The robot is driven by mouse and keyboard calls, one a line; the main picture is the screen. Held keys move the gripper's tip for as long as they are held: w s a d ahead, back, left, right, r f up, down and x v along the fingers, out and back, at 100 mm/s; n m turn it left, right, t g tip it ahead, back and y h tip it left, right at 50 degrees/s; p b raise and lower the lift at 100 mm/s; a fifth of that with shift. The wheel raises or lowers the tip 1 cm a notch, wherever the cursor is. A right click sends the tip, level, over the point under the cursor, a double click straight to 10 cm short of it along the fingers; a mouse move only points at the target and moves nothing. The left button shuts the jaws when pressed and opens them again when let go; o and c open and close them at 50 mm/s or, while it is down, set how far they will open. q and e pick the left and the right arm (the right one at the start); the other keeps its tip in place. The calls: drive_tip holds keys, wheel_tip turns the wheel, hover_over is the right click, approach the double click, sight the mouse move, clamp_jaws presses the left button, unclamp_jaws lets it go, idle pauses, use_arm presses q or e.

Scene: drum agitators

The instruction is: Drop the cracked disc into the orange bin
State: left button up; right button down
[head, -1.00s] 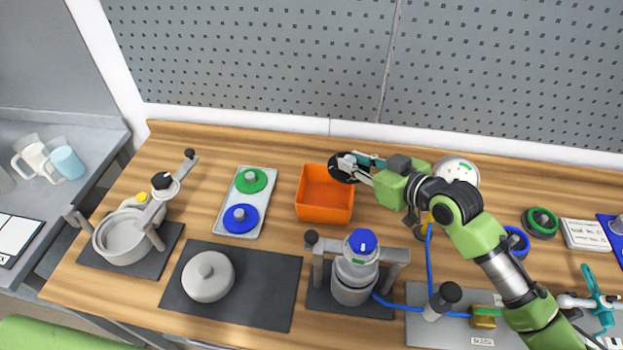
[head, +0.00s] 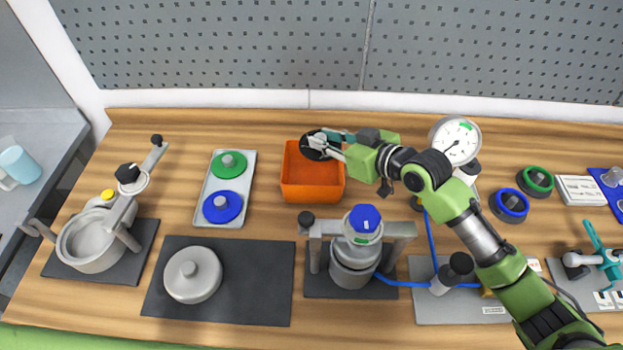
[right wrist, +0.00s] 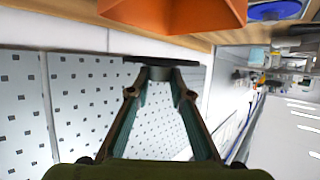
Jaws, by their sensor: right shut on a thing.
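The orange bin (head: 312,191) stands on the wooden bench, open at the top. It also shows at the top of the right wrist view (right wrist: 175,14). My right gripper (head: 328,143) is shut on a black disc (head: 311,147), held up over the back part of the bin in the head view. The right wrist view shows this disc (right wrist: 135,60) nearly edge-on between the fingertips (right wrist: 160,76), apart from the bin. I cannot make out a crack. My left gripper is not in view.
A tray (head: 205,186) with green and blue discs stands left of the bin. A grey vessel with a blue cap (head: 362,220) stands in front of it. A gauge (head: 455,142) stands to the right. A perforated wall (head: 220,50) closes the back.

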drive_tip(key=shift+d, duration=0.1)
drive_tip(key=shift+s, duration=0.1)
drive_tip(key=c, duration=1.8)
unclamp_jaws()
drive_tip(key=shift+o, duration=0.4)
drive_tip(key=shift+s+d+r, duration=0.15)
drive_tip(key=shift+s+d, duration=0.15)
drive_tip(key=shift+d, duration=0.05)
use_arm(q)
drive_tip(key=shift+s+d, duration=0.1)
use_arm(e)
drive_tip(key=v, duration=1.1)
